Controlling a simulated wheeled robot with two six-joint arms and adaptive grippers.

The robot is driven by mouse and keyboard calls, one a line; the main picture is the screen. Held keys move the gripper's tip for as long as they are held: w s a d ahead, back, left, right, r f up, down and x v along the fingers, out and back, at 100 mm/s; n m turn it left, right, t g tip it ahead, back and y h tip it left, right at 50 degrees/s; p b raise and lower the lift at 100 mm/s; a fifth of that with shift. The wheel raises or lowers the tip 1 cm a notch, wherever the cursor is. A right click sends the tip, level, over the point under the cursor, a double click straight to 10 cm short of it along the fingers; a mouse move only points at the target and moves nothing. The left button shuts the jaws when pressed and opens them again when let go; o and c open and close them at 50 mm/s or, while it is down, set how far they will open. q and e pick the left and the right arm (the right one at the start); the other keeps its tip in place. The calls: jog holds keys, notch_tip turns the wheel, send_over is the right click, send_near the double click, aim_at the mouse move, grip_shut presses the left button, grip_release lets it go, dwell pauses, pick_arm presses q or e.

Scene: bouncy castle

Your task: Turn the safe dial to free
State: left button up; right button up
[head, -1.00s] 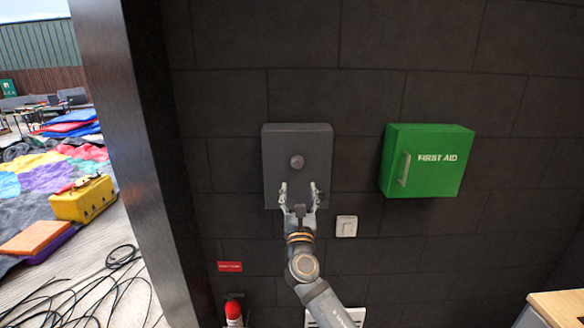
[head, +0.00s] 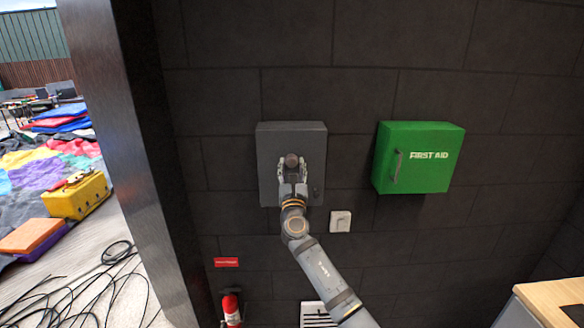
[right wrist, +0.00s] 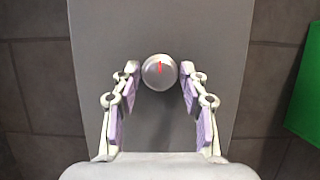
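The grey safe (head: 266,140) is fixed on the dark block wall. Its round dial (head: 291,160) sits on the front face. In the right wrist view the dial (right wrist: 159,72) is a silver knob with a red mark near its middle, pointing roughly up. My right gripper (head: 292,167) is in front of the safe with its fingers on either side of the dial. In the right wrist view the right gripper (right wrist: 159,78) is open, with a gap between each finger and the dial. My left gripper is not in view.
A green first aid box (head: 420,158) hangs to the right of the safe. A dark door frame (head: 118,150) stands at the left. A fire extinguisher (head: 231,308) is low down. A wooden-topped unit (head: 553,302) is at lower right.

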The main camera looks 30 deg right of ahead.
jog(key=c, duration=0.6)
jog(key=shift+f+m+g+h+b, duration=0.25)
jog(key=shift+m+g+h+b, duration=0.45)
jog(key=shift+m+b, duration=0.75)
jog(key=m+h+b, duration=0.1)
jog(key=m, duration=0.2)
jog(key=shift+a+g, duration=0.1)
jog(key=shift+g, duration=0.3)
jog(key=m+g+b, duration=0.1)
jog(key=m, duration=0.2)
jog(key=m+g+h+b, duration=0.1)
jog(key=m+b, duration=0.1)
jog(key=m, duration=0.1)
jog(key=shift+w+a+r+g+h, duration=0.1)
jog(key=shift+r+g+h, duration=0.1)
jog(key=shift+g+h, duration=0.15)
jog(key=m+g+b, duration=0.1)
jog(key=m+g, duration=0.1)
jog(key=m, duration=0.3)
jog(key=shift+r+m, duration=0.15)
jog(key=shift+m, duration=0.2)
jog(key=m+g, duration=0.1)
jog(key=m, duration=0.1)
jog(key=m+g+y, duration=0.1)
jog(key=m, duration=0.1)
jog(key=shift+a+r+m+b, duration=0.1)
jog(key=shift+r+m+b, duration=0.1)
jog(key=shift+m+b, duration=0.15)
jog(key=shift+m, duration=0.25)
